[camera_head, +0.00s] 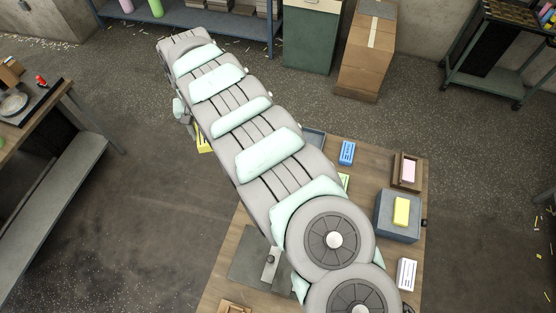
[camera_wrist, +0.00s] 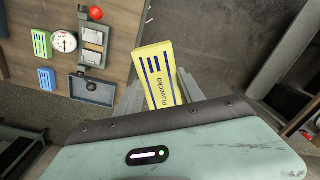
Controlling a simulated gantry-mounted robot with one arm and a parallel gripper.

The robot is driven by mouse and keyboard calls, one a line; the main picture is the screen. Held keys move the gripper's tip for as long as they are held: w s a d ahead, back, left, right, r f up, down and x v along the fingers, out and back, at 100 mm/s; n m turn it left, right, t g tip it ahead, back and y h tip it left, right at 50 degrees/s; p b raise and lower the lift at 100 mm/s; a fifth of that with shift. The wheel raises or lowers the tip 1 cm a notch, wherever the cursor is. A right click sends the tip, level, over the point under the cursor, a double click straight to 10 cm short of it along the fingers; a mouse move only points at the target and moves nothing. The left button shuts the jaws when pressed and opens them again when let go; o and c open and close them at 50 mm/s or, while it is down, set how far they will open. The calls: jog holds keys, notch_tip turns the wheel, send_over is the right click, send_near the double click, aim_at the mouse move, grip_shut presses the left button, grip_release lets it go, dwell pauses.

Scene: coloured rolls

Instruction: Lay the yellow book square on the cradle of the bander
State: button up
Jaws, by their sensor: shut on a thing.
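My gripper (camera_wrist: 164,92) is shut on the yellow book (camera_wrist: 157,62), which has dark blue stripes and lettering. In the head view the book (camera_head: 203,139) shows only in part beside my arm, off the table's left side. In the wrist view it hangs over the floor, just beyond the table edge. My arm hides that area in the head view.
On the table (camera_head: 383,163) are a blue book (camera_head: 347,152), a wooden tray (camera_head: 398,183) holding a pink block, a grey box (camera_head: 383,222) with a yellow block, and a white book (camera_head: 406,273). A dark tray (camera_wrist: 92,98) lies near the table edge. A bench (camera_head: 65,170) stands left.

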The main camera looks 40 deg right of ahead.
jog(key=s+d+f+m+b, duration=0.1)
jog(key=s+d+f+m, duration=0.2)
jog(key=s+d+f, duration=0.5)
jog(key=s+d+f+m+b, duration=0.1)
jog(key=s+d+f+m, duration=0.2)
jog(key=s+d+f, duration=0.5)
jog(key=shift+d+f+b, duration=0.35)
jog(key=shift+d+f, duration=0.6)
jog(key=shift+f, duration=2.45)
jog(key=shift+s, duration=0.1)
jog(key=shift+f, duration=0.75)
jog(key=shift+a+f, duration=0.1)
jog(key=shift+f, duration=0.3)
jog(key=shift+f, duration=0.2)
jog(key=shift+f, duration=0.3)
jog(key=shift+f, duration=0.9)
